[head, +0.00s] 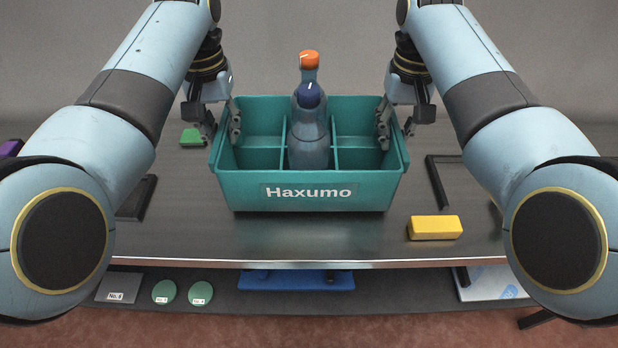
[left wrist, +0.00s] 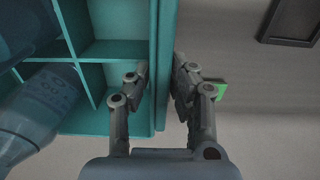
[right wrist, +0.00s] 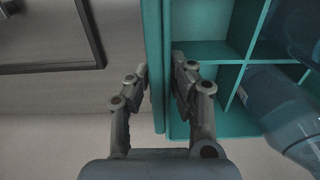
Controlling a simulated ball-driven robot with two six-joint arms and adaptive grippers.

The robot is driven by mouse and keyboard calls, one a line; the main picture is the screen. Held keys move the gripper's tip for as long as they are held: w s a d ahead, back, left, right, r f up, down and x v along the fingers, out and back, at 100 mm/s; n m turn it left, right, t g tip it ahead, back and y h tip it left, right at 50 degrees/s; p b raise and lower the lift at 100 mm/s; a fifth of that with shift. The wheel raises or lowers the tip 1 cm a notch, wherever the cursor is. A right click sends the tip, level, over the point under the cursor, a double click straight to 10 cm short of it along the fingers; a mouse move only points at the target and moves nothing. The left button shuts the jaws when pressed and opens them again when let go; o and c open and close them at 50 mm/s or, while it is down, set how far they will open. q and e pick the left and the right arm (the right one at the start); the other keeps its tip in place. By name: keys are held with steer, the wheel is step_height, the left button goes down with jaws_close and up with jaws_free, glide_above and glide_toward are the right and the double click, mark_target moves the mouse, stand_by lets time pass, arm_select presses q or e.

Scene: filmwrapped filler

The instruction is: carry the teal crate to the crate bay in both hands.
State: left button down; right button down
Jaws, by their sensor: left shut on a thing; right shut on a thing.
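The teal crate (head: 312,192) is in the middle of the head view, upright and level, with "Haxumo" on its front. Dividers split it into compartments. An orange-capped bottle (head: 309,60) and a blue-capped bottle (head: 309,130) stand in its middle, one behind the other. My left gripper (head: 220,118) is shut on the left wall, one finger inside and one outside, as the left wrist view (left wrist: 160,75) shows. My right gripper (head: 397,118) is shut on the right wall the same way. I cannot tell whether the crate touches the table. No frame is clearly marked as the crate bay.
Dark frames lie on the grey table (head: 300,240) at left (head: 136,197) and right (head: 438,185). A yellow block (head: 435,228) is at front right, a green piece (head: 191,137) at left behind my arm. A lower shelf holds a blue item (head: 296,281) and green discs (head: 164,291).

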arm_select(q)
steer(key=shift+w+f+b, duration=0.1)
steer(key=shift+f+b, duration=0.35)
steer(key=shift+f, duration=0.15)
arm_select(e)
steer(key=shift+w+f, duration=0.1)
steer(key=shift+f, duration=0.45)
arm_select(q)
steer(key=c, duration=1.6)
jaws_free()
steer(key=shift+f, duration=0.15)
arm_select(e)
steer(key=c, duration=1.6)
jaws_free()
steer(key=shift+f, duration=0.2)
arm_select(q)
steer(key=o, duration=0.4)
arm_select(e)
steer(key=o, duration=0.4)
steer(key=shift+r, duration=0.15)
arm_select(q)
step_height(320, 180, up, 7)
steer(key=shift+r, duration=0.3)
arm_select(e)
steer(key=shift+r, duration=0.15)
step_height(320, 180, up, 12)
steer(key=shift+f, duration=0.2)
